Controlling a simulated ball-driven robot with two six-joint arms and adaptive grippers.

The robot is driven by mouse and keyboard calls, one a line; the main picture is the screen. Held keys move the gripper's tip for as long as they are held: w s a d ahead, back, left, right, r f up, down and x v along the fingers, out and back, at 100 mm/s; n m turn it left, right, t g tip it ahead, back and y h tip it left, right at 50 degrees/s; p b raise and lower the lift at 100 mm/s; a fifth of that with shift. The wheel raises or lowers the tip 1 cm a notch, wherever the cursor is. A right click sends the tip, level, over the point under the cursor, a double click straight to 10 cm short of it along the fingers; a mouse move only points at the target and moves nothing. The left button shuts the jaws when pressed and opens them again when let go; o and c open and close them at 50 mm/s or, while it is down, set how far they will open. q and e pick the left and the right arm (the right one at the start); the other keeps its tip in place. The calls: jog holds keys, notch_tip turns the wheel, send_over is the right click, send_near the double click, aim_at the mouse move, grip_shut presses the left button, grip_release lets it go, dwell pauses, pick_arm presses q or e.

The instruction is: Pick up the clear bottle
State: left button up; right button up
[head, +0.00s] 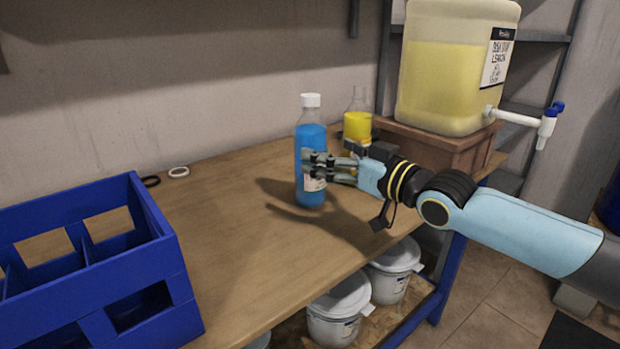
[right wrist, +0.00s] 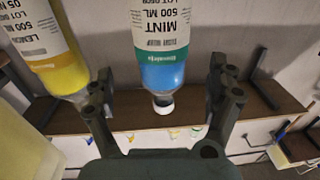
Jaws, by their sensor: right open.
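A clear bottle with blue liquid and a white cap (head: 311,140) stands upright on the bench. A clear bottle with yellow liquid (head: 357,123) stands behind it to the right, partly hidden by my right gripper. My right gripper (head: 328,170) is open at the blue-filled bottle, its fingers overlapping the bottle's lower half. In the right wrist view the blue-filled bottle (right wrist: 161,45), labelled MINT, appears upside down between the spread fingers of my right gripper (right wrist: 162,78). The yellow-filled bottle (right wrist: 52,45), labelled LEMON, is outside the left finger. Contact cannot be told. My left gripper is not in view.
A large tank of yellow liquid (head: 440,75) with a tap stands on a wooden box (head: 440,146) at the back right. A blue divided crate (head: 160,262) sits at the left. A white ring (head: 179,172) and a black ring lie near the wall. The bench (head: 230,235) between is clear.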

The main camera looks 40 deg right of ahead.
aim_at(310, 141)
jog(key=shift+w+a+b, duration=0.1)
jog(key=shift+w+b, duration=0.2)
jog(key=shift+w, duration=0.1)
jog(key=w+b, duration=0.2)
jog(key=w, duration=0.1)
jog(key=w+b, duration=0.1)
jog(key=shift+w+a+b, duration=0.2)
jog(key=shift+a+b, duration=0.1)
jog(key=shift+a, duration=0.1)
jog(key=shift+w+r, duration=0.15)
jog(key=shift+r, duration=0.15)
jog(key=c, duration=1.7)
jog(key=shift+r, duration=0.1)
jog(key=shift+c, duration=0.4)
